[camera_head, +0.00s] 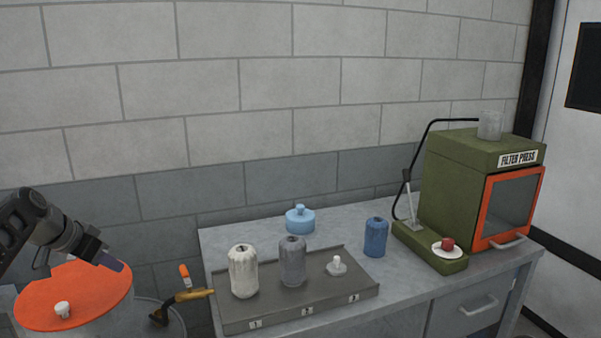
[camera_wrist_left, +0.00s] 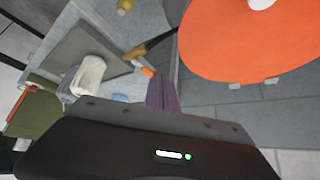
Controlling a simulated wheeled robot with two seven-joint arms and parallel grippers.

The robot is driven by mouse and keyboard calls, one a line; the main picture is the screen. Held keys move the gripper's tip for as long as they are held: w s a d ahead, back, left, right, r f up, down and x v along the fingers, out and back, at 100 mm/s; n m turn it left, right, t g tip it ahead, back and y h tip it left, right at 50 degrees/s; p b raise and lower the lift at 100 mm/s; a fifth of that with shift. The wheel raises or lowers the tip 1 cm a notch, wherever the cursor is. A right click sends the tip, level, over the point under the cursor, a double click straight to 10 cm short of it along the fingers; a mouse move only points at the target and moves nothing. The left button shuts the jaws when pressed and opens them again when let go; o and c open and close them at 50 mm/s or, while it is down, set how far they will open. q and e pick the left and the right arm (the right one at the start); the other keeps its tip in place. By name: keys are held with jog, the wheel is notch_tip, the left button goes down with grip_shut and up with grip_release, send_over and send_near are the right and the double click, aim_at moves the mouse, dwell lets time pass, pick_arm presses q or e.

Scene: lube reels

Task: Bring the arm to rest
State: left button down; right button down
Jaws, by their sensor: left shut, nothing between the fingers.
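My left gripper (camera_head: 113,264) is at the left of the head view, above the orange drum lid (camera_head: 85,290). Its fingers are shut with nothing between them. In the left wrist view the closed fingers (camera_wrist_left: 161,92) show purple-grey at the middle, beside the orange lid (camera_wrist_left: 250,45). The gripper is apart from the bench and its objects. My right gripper is not in view.
A grey bench (camera_head: 400,285) holds a numbered tray (camera_head: 232,318) with a white bottle (camera_head: 243,272), a grey bottle (camera_head: 292,262) and a small white piece (camera_head: 337,267). A blue bottle (camera_head: 375,238), light-blue pot (camera_head: 300,220) and green filter press (camera_head: 455,195) stand around it. A brass-coloured nozzle (camera_head: 190,295) is near the drum.

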pick_arm(q)
jog(key=w+d+f+n, duration=0.2)
jog(key=w+f+n, duration=0.1)
jog(key=f, duration=0.7)
jog(key=s+d+f+n, duration=0.1)
jog(key=d+f+n, duration=0.1)
jog(key=d+f, duration=0.5)
jog(key=s+d+f+n, duration=0.2)
jog(key=d+f, duration=0.2)
jog(key=f, duration=0.7)
jog(key=s+d+f+g, duration=0.2)
jog(key=s+d+f, duration=1.3)
jog(key=s+d, duration=0.1)
jog(key=s+d+f+g, duration=0.1)
jog(key=s+d, duration=0.2)
jog(key=s, duration=0.3)
jog(key=s+d+f+g+h, duration=0.1)
jog(key=s+d, duration=0.2)
jog(key=s, duration=0.4)
jog(key=s+d+f+m+g, duration=0.1)
jog(key=s+d+g, duration=0.1)
jog(key=s, duration=0.4)
jog(key=shift+s+d+f+h, duration=0.15)
jog(key=shift+d+f+h, duration=0.25)
jog(key=shift+d, duration=0.2)
